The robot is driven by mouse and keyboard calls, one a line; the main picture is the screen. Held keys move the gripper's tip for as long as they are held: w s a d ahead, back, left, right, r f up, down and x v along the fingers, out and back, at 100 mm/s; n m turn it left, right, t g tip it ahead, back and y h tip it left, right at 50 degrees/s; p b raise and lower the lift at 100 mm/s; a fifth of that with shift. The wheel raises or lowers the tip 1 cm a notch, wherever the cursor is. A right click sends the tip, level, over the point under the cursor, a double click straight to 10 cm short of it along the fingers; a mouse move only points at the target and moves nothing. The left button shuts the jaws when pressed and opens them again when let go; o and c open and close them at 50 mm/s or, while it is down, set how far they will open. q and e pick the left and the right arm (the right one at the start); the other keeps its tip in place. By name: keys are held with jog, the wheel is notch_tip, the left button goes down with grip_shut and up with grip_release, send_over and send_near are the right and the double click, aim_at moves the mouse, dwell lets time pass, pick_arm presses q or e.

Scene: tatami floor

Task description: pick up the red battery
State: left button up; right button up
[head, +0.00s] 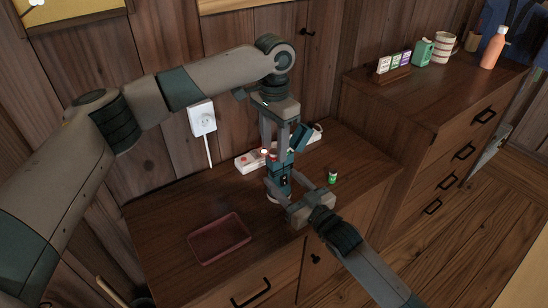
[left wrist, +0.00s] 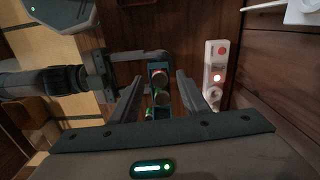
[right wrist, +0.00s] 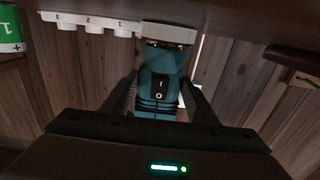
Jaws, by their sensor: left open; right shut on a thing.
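A teal device (right wrist: 160,85) with an I/O switch is upright above the cabinet top, its glassy end down. My right gripper (head: 286,190) is shut on it; the fingers also show in the right wrist view. From above, in the left wrist view, two round ends (left wrist: 161,98) show in the teal body; one looks reddish, but I cannot tell clearly that it is the red battery. My left gripper (head: 277,148) is open above the device, its fingers (left wrist: 159,80) on either side of it with gaps. A green battery (head: 332,177) stands to the right.
A white power strip (head: 248,161) with a lit red switch lies behind the device. A dark red tray (head: 220,240) lies at the front left. A white outlet (head: 203,118) is on the wall. The higher cabinet (head: 440,90) at right carries bottles and a mug.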

aim_at(274, 151)
pick_arm(q)
jog(key=shift+f, duration=0.15)
dwell(0.3)
grip_shut()
notch_tip(274, 151, up, 10)
dwell(0.6)
dwell(0.3)
pick_arm(e)
jog(key=o, duration=1.4)
jog(key=shift+s+d, duration=0.1)
